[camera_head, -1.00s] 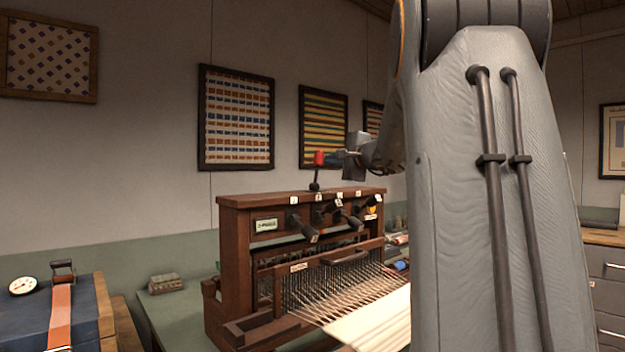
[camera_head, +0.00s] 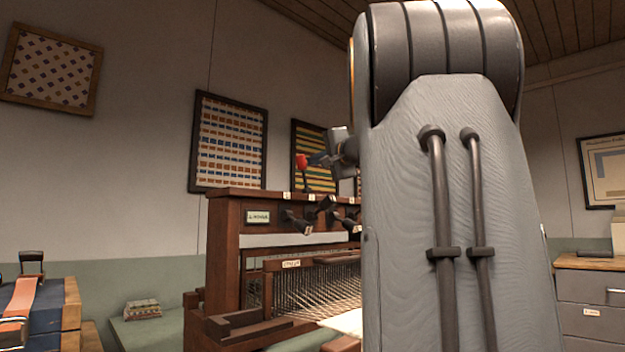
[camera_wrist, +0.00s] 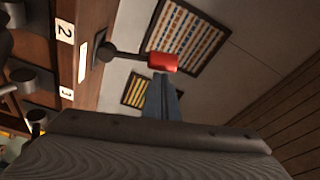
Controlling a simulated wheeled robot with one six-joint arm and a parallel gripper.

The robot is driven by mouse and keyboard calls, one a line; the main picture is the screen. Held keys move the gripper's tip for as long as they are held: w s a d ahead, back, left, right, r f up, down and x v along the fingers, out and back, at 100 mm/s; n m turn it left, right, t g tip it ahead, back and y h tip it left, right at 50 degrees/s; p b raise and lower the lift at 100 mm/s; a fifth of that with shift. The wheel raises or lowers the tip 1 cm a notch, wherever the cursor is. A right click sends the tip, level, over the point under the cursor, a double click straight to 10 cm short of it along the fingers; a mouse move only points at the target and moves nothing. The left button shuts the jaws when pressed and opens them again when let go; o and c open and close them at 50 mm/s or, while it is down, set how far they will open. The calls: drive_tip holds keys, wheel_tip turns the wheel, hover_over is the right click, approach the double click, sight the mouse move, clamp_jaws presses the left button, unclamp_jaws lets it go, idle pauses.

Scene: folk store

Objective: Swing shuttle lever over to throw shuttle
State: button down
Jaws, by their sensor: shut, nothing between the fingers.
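The shuttle lever is a black stem with a red knob (camera_head: 302,160) standing on top of the wooden loom (camera_head: 228,235). In the head view the lever leans slightly left. In the wrist view its red knob (camera_wrist: 164,62) and black stem show just beyond my fingertips. My gripper (camera_head: 318,160) is shut and empty, immediately right of the knob in the head view. Its closed fingers (camera_wrist: 163,88) point at the knob in the wrist view. I cannot tell whether they touch it. My arm hides the loom's right part.
Several black levers (camera_head: 300,222) stick out of the loom's front below number tags. Framed textiles (camera_head: 230,140) hang on the wall behind. A blue case (camera_head: 40,320) stands at the left. A drawer cabinet (camera_head: 590,295) stands at the right.

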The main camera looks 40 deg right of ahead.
drive_tip(key=shift+a+f+n+t+b, duration=0.2)
drive_tip(key=shift+a+n+b, duration=0.45)
drive_tip(key=shift+b, duration=1.15)
drive_tip(key=shift+a+f+n+t+b, duration=0.15)
drive_tip(key=shift+a+n+b, duration=0.5)
drive_tip(key=shift+b, duration=1.1)
drive_tip(key=shift+d+r+n+y, duration=0.1)
drive_tip(key=shift+n+y, duration=0.2)
drive_tip(key=shift+d, duration=0.1)
drive_tip(key=s+d, duration=0.1)
drive_tip(key=s, duration=1)
drive_tip(key=shift+s+d+r, duration=0.2)
drive_tip(key=shift+s+r, duration=0.1)
drive_tip(key=shift+r, duration=0.05)
